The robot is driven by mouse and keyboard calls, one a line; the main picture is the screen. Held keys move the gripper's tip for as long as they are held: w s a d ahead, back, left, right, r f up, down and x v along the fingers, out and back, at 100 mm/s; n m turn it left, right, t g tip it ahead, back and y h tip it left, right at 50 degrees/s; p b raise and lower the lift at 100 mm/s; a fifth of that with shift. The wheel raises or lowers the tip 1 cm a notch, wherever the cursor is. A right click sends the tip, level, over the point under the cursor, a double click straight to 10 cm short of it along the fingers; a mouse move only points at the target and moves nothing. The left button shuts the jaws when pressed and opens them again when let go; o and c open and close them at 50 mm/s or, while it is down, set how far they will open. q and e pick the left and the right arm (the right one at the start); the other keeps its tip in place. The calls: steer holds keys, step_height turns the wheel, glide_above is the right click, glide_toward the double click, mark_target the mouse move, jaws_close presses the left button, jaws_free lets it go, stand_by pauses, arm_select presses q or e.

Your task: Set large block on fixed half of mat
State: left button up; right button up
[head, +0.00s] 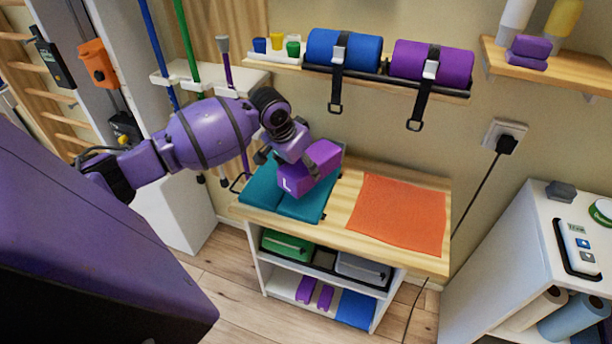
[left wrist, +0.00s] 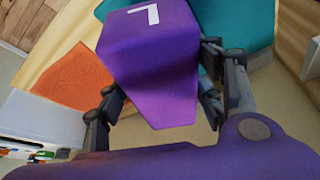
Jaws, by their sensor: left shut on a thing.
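A purple large block (head: 294,187) marked with a white L is held in my left gripper (head: 295,155), over the right part of the teal mat (head: 262,194). The block also shows in the left wrist view (left wrist: 152,62), with gripper fingers (left wrist: 160,98) on both sides of it. The teal mat has a fold line across it and lies on the left of the wooden tabletop (head: 342,205). The block hides part of the mat. I cannot tell whether the block touches the mat. My right gripper is not in view.
An orange cloth (head: 398,214) lies flat on the tabletop's right. Above, a wall rack holds a blue roll (head: 344,50) and a purple roll (head: 432,63) with hanging straps. A white cabinet (head: 530,215) stands at right. Shelves below the top hold a green box (head: 287,245).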

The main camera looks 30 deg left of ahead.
arm_select(q)
steer(key=w+f, duration=0.1)
steer(key=f, duration=0.1)
steer(key=w+a+f, duration=0.1)
steer(key=w+f, duration=0.1)
steer(key=shift+a, duration=0.15)
steer(key=shift+f+b, duration=0.3)
steer(key=shift+f, duration=1.05)
steer(key=shift+f, duration=0.2)
steer(key=o, duration=1.3)
steer(key=shift+r, duration=0.2)
steer(key=p+v, duration=0.1)
steer(key=v, duration=1.1)
steer(key=shift+s, duration=0.1)
